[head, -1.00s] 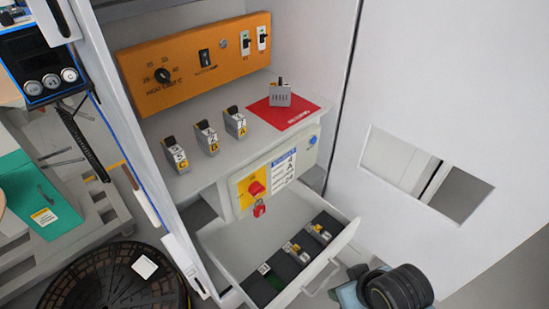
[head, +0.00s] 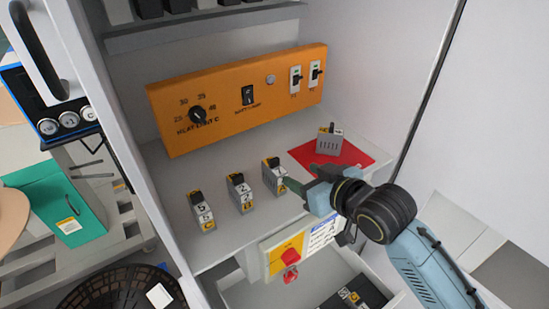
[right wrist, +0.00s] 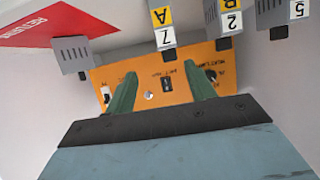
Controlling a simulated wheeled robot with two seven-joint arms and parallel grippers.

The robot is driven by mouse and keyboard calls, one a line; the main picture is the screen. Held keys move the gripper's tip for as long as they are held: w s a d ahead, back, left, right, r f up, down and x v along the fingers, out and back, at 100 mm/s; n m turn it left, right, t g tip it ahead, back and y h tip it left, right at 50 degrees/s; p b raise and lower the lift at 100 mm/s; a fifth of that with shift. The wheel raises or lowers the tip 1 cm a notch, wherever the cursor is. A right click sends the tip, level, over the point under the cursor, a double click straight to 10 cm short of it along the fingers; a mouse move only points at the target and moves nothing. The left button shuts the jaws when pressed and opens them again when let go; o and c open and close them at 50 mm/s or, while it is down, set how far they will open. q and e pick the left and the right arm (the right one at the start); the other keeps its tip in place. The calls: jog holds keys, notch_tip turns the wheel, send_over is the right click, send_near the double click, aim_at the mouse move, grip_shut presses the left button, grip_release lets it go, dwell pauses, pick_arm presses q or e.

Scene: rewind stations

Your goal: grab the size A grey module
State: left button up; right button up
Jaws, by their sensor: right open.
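The size A grey module (head: 275,177), with a yellow A label and a 7, stands upright on the grey shelf. It is the rightmost of a row of three. In the right wrist view it hangs upside down at the top (right wrist: 162,28). My right gripper (head: 293,186) is open and empty, just right of module A in the head view. Its green fingers (right wrist: 161,72) point towards the orange panel, apart, with module A above the gap between them. I cannot tell whether a finger touches it. My left gripper is not in view.
Modules B (head: 240,193) and C (head: 202,211) stand left of A. Another grey module (head: 330,140) sits on a red mat (head: 362,156) at the right. An orange panel (head: 236,95) backs the shelf. A red knob (head: 290,257) and an open drawer (head: 235,295) are below.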

aim_at(276, 168)
jog(key=x, duration=0.5)
jog(key=shift+a, duration=0.5)
jog(key=shift+x, duration=1.15)
jog(key=x, duration=0.3)
jog(key=shift+s+a+f, duration=0.1)
jog(key=shift+a+f, duration=0.1)
jog(key=shift+a, duration=0.15)
jog(key=shift+w+a+f, duration=0.25)
jog(key=shift+w+a, duration=0.05)
jog(key=shift+w, duration=0.25)
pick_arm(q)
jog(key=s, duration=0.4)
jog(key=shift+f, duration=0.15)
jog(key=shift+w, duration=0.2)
pick_arm(e)
jog(key=c, duration=1.2)
